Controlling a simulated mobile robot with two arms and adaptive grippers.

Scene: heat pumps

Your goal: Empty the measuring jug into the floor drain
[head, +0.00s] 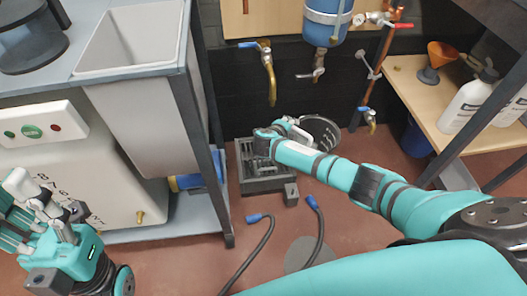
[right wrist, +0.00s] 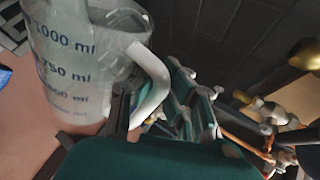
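The clear measuring jug (right wrist: 75,65), with blue millilitre marks and a whitish handle (right wrist: 153,85), fills the left of the right wrist view. In the head view its rim (head: 322,130) shows just past my right gripper (head: 287,128), beside the floor drain. My right gripper (right wrist: 160,110) is at the handle and appears shut on it; part of the grip is hidden. How much liquid is inside is unclear. The floor drain (head: 248,186) is a grey square grate in the floor, below and left of the jug. My left gripper (head: 50,215) is open and empty at the lower left.
A sink (head: 130,40) and a white tank (head: 90,170) stand left of the drain. A blue vessel (head: 327,20) and brass valve pipe (head: 270,80) hang above. Two hoses (head: 262,240) lie in front. A shelf (head: 430,100) with bottles (head: 466,103) is right.

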